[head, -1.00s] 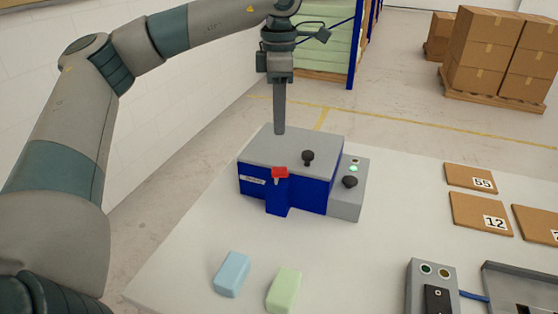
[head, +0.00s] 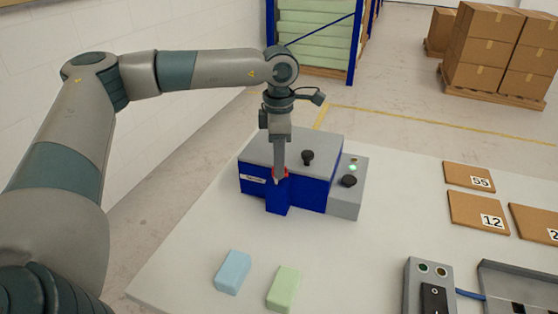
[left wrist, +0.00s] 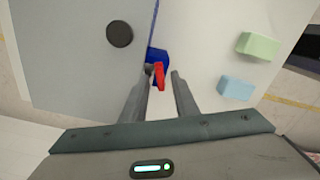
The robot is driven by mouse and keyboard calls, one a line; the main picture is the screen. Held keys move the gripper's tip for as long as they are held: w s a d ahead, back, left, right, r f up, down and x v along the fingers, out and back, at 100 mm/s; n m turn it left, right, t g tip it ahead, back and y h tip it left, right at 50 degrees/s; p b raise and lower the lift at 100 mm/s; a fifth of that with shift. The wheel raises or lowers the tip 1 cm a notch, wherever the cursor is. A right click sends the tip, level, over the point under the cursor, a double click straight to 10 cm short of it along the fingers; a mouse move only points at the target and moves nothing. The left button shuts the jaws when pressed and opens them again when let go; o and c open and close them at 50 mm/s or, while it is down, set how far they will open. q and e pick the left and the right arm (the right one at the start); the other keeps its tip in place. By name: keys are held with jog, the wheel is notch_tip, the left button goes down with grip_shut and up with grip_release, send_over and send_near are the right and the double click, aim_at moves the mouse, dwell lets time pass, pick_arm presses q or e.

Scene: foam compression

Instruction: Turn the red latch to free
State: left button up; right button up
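The red latch (head: 286,172) sits at the front top edge of the blue and grey machine (head: 300,188), mostly hidden behind my left gripper in the head view. My left gripper (head: 279,176) points straight down at it. In the left wrist view, the red latch (left wrist: 159,76) shows near the tips of the two fingers of my left gripper (left wrist: 160,75). The fingers are apart, with the latch close to the left finger. I cannot tell whether that finger touches it. My right gripper is in neither view.
A black knob (head: 307,157) stands on the machine's lid, and another dark knob (head: 348,181) is on its grey side box. A blue foam block (head: 233,271) and a green one (head: 283,288) lie in front. Cardboard pieces (head: 478,210) and a control box (head: 431,285) are to the right.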

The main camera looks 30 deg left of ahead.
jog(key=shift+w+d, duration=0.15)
pick_arm(q)
grip_shut()
jog(key=shift+f+m+b, duration=0.1)
jog(key=shift+m+b, duration=0.2)
jog(key=shift+m, duration=0.5)
jog(key=shift+s+m+b, duration=0.1)
jog(key=shift+m+b, duration=0.55)
jog(key=shift+m, duration=0.75)
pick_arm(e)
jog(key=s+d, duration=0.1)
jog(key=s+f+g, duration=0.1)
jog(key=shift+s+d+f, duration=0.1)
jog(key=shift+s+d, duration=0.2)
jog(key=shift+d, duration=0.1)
pick_arm(q)
grip_release()
